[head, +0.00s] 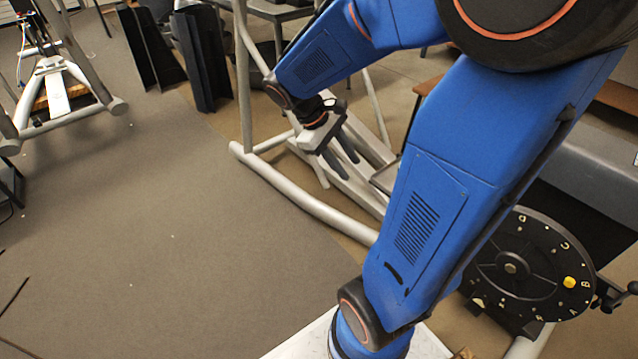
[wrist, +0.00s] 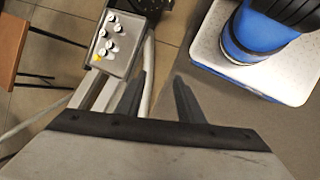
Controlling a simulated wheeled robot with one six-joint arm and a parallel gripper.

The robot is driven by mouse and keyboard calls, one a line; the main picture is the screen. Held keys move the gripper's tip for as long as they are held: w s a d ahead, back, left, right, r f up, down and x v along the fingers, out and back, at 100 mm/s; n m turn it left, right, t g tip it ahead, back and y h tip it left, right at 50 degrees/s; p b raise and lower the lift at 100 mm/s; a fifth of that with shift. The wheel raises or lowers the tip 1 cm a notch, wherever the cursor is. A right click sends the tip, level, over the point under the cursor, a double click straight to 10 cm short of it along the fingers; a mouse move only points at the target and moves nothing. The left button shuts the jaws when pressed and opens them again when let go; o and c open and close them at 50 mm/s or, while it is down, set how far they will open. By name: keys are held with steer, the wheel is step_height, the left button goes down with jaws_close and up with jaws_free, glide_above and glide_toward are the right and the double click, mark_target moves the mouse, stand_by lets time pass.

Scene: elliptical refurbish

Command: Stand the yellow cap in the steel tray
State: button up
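A small yellow cap-like piece (head: 569,282) sits on the right part of a black round disk (head: 512,268) with pale marks in the head view. In the wrist view a grey steel tray (wrist: 122,62) holds several small white-and-dark pieces, and a small yellow piece (wrist: 97,57) shows at its lower left. I cannot tell which yellow piece is the task's cap, or whether the one at the tray stands or lies. My gripper (wrist: 160,76) is open and empty, its fingers apart below the tray in the picture. In the head view my gripper (head: 340,172) hangs above the machine's rails.
A grey tubular frame (head: 300,205) lies around and under my gripper. A brown-topped stool or table (wrist: 12,50) is at the left in the wrist view. Black upright panels (head: 200,60) stand at the back. The carpet (head: 170,250) at the left is mostly clear.

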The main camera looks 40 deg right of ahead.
steer(key=s+a+r+m+t+y, duration=0.1)
steer(key=s+a+r+t+y, duration=0.1)
steer(key=a, duration=0.5)
steer(key=s+a+r+m+t+y, duration=0.2)
steer(key=s+a+r+t+y, duration=0.1)
steer(key=s+a+r+t, duration=0.1)
steer(key=s+a+t, duration=0.1)
steer(key=a+t, duration=0.1)
steer(key=a, duration=0.1)
steer(key=shift+s+r, duration=0.2)
steer(key=shift+s, duration=0.15)
steer(key=shift+d, duration=0.1)
